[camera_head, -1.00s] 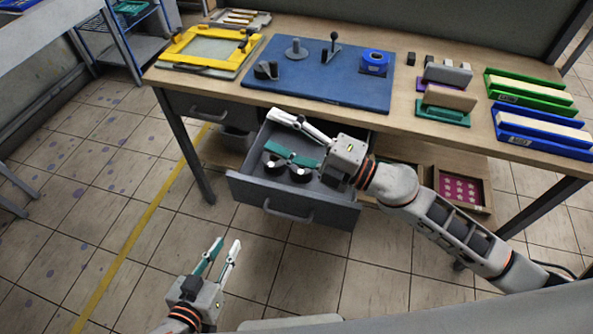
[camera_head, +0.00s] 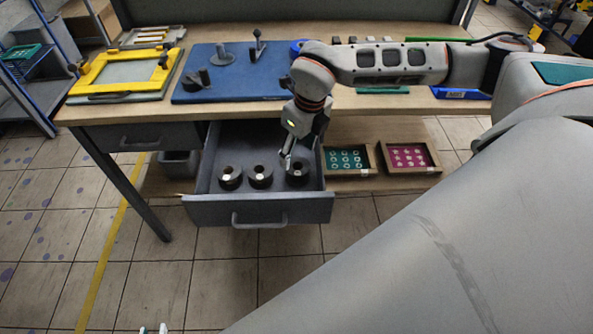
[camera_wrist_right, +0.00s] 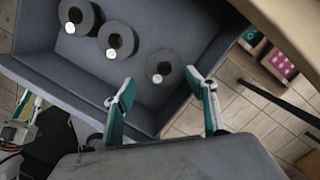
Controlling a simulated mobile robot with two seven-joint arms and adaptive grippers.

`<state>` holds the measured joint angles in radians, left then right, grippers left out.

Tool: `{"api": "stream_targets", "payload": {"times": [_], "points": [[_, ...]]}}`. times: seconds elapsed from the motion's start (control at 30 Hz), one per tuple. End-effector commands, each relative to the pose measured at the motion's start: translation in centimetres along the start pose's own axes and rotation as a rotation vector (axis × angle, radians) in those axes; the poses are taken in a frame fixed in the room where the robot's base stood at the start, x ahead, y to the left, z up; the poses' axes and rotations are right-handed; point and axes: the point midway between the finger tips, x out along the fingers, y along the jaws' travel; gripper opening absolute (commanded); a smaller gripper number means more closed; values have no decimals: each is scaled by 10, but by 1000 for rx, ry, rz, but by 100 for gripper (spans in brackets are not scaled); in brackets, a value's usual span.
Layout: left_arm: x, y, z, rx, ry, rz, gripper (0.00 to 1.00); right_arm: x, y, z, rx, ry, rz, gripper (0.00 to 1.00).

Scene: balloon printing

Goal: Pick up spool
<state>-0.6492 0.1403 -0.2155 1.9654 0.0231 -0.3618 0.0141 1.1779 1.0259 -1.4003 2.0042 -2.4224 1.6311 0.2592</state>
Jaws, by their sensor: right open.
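Three dark ring-shaped spools stand in the open grey drawer (camera_head: 283,210): a left spool (camera_head: 229,184), a middle spool (camera_head: 260,184) and a right spool (camera_head: 299,181). My right gripper (camera_head: 287,165) points down into the drawer at the right spool and partly hides it. In the right wrist view my right gripper (camera_wrist_right: 160,77) is open and empty, with the right spool (camera_wrist_right: 166,78) between and just beyond its fingertips. The left spool (camera_wrist_right: 78,26) and middle spool (camera_wrist_right: 117,51) lie up and left. My left gripper (camera_head: 153,329) shows only its parted tips at the bottom edge.
The drawer walls rise around the spools, close to my right gripper. The tabletop (camera_head: 350,102) overhangs the drawer's back. A blue mat (camera_head: 240,88) and yellow frame (camera_head: 82,87) lie on it. Boxes with teal (camera_head: 347,160) and magenta (camera_head: 410,157) contents sit right of the drawer.

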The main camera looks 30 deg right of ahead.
Motion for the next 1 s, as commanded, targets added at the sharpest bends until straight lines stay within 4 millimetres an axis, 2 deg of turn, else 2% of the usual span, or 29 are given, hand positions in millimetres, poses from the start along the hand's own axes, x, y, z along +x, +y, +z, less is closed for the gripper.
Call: {"api": "stream_targets", "payload": {"times": [0.1,0.37,0.7,1.0], "points": [[1,-1,5,7,-10,-3,24,4,-8,-4,14,13,-23,57],[2,-1,6,7,-10,-2,24,30,-8,-4,13,13,-21,57],[3,0,9,6,-12,-1,24,74,-8,-4,13,12,-19,57],[3,0,9,5,-11,-1,24,77,-8,-4,12,11,-19,57]]}}
